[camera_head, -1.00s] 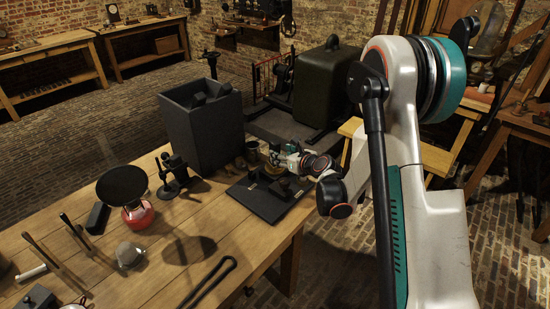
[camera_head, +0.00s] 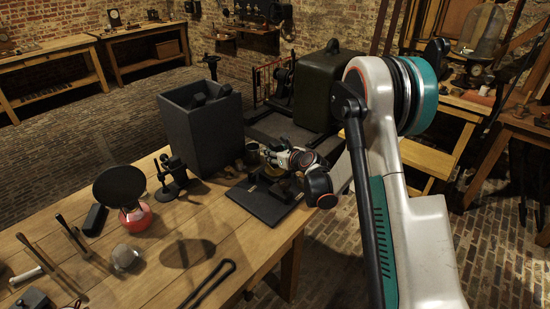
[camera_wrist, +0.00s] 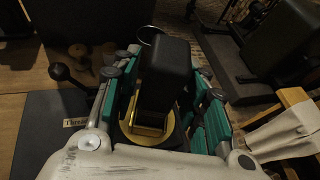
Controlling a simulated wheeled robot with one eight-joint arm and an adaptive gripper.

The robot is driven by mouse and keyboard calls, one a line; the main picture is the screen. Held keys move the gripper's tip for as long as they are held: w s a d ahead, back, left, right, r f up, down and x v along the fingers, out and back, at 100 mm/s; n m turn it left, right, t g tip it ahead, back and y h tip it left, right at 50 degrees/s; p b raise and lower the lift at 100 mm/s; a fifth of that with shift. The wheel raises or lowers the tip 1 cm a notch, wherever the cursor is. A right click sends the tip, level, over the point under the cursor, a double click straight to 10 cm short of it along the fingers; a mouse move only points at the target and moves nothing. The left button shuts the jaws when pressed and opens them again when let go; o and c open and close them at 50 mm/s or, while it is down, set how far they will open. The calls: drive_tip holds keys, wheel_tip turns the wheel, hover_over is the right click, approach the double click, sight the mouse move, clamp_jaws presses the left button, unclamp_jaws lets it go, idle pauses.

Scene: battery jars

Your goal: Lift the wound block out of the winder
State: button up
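The winder, on its dark base board (camera_head: 255,206), is at the back right of the bench, partly hidden by my gripper (camera_head: 270,158). In the wrist view a dark upright block (camera_wrist: 168,66) with a brass-coloured lower part stands over a round yellowish disc (camera_wrist: 145,134). My gripper (camera_wrist: 165,62) points down around it, with green-sided fingers on its left and right. The fingers look spread, with narrow gaps beside the block. Their tips are partly hidden, so contact low down cannot be seen. A crank with a dark knob (camera_wrist: 59,72) is at the left.
A tall dark open box (camera_head: 203,135) with dark blocks inside stands behind and left of the winder. A small stand (camera_head: 170,178) and a red burner (camera_head: 136,217) under a dark disc are further left. A large dark-green case (camera_head: 328,88) stands behind.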

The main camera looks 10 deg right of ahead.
clamp_jaws()
drive_tip(key=shift+r, duration=0.1)
